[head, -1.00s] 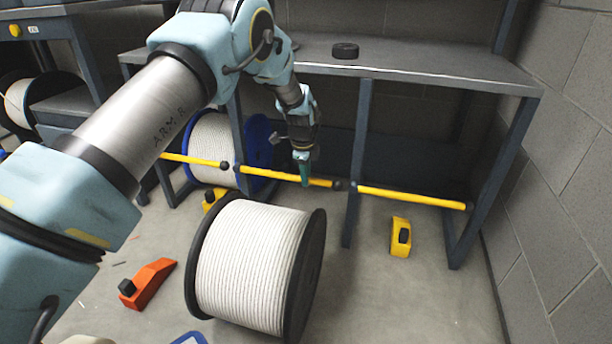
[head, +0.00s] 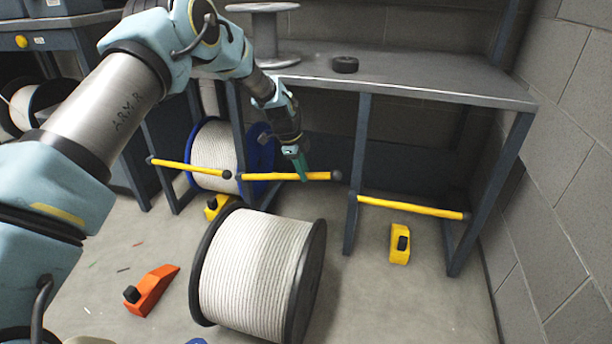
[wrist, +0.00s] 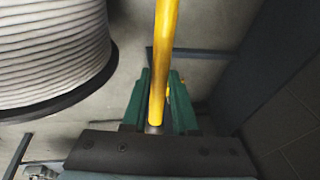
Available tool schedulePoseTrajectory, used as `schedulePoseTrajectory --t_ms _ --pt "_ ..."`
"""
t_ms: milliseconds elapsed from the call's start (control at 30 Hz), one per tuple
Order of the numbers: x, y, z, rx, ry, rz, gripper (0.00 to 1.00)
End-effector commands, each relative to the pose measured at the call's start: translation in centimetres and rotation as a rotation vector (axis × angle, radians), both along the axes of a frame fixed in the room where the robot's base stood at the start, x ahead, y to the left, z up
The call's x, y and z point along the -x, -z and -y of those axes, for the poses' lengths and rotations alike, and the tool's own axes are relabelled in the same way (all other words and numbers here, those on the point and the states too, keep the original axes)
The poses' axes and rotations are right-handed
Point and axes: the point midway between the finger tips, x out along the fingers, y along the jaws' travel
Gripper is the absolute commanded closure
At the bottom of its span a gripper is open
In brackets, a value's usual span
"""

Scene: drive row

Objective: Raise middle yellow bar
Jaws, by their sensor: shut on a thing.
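The middle yellow bar (head: 318,176) runs from beside the left post to a dark knob at its right end, which stands apart from the right post and higher than the right-hand bar. My gripper (head: 302,167) is shut on the bar, right of its middle. In the wrist view the bar (wrist: 163,60) passes between the two green fingers of my gripper (wrist: 160,95). The fingertips hide a short stretch of the bar in the head view.
A left yellow bar (head: 185,166) and a right yellow bar (head: 410,207) flank it. A large white cable reel (head: 255,265) stands on the floor in front; a blue-rimmed reel (head: 215,150) stands behind the left bar. Orange (head: 155,288) and yellow (head: 399,245) wedges lie on the floor.

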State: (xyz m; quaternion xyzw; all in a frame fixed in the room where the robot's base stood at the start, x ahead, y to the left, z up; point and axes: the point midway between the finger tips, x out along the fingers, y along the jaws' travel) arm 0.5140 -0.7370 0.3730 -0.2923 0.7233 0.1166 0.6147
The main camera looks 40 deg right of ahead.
Motion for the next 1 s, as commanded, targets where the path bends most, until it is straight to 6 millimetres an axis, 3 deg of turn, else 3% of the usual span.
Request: schedulePoseTrajectory --t_ms 33,100,500,1000 --pt "-0.7 -1.7 -0.4 0.025 -0.009 -0.037 1.00" --pt "-1.2 -3.0 -0.7 0.060 -0.008 -0.091 1.00" --pt "-5.1 -9.4 -3.2 0.256 -0.005 -0.393 1.00" --pt "-8.7 -12.9 -5.6 0.388 0.000 -0.599 1.00"
